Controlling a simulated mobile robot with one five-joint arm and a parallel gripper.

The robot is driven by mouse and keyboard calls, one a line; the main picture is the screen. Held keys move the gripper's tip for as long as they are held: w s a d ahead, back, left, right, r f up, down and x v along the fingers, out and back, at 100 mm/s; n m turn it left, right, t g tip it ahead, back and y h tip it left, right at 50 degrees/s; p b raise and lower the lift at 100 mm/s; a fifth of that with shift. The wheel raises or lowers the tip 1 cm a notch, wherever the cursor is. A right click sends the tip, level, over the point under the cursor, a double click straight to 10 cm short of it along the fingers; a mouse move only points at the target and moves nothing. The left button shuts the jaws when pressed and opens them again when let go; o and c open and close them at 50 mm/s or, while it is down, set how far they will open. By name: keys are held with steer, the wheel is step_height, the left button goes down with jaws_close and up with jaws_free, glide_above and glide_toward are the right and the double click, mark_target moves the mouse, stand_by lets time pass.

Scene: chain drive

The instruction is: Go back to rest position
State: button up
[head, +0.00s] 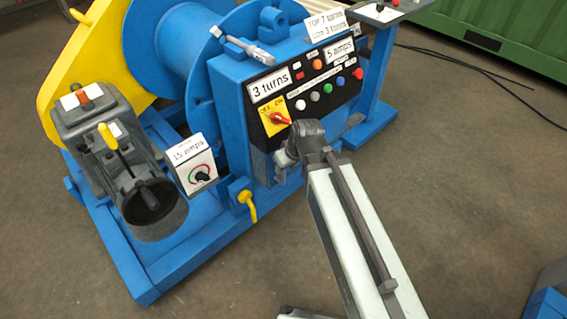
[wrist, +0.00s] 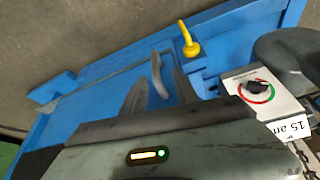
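My arm reaches up from the lower right in the head view. Its wrist end is in front of the lower left part of the blue control box (head: 236,110), close to the yellow rotary switch plate (head: 268,118) with its red knob. In the wrist view my gripper (wrist: 162,80) shows two dark fingers over the blue frame (wrist: 105,88). A grey curved piece (wrist: 159,78) shows between them. I cannot tell whether it is held or lies behind.
A 15 amps dial box (head: 190,168) and a grey lever unit (head: 118,150) stand left. Open floor (head: 450,190) lies right, before a green container (head: 500,30).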

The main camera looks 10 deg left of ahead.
steer(key=shift+d, duration=0.1)
stand_by(0.4)
steer(key=w+d+m+h, duration=0.1)
steer(key=w+d+m, duration=0.25)
steer(key=d, duration=1.35)
steer(key=s+d+f+m+g+h, duration=0.25)
steer(key=s+d+m, duration=0.35)
steer(key=d, duration=0.6)
step_height(320, 180, up, 30)
steer(key=p, duration=2.8)
steer(key=shift+s+n+g+p, duration=0.2)
steer(key=shift+n+g+p, duration=0.15)
steer(key=shift+n, duration=0.1)
steer(key=shift+f+y, duration=0.2)
steer(key=shift+y, duration=0.05)
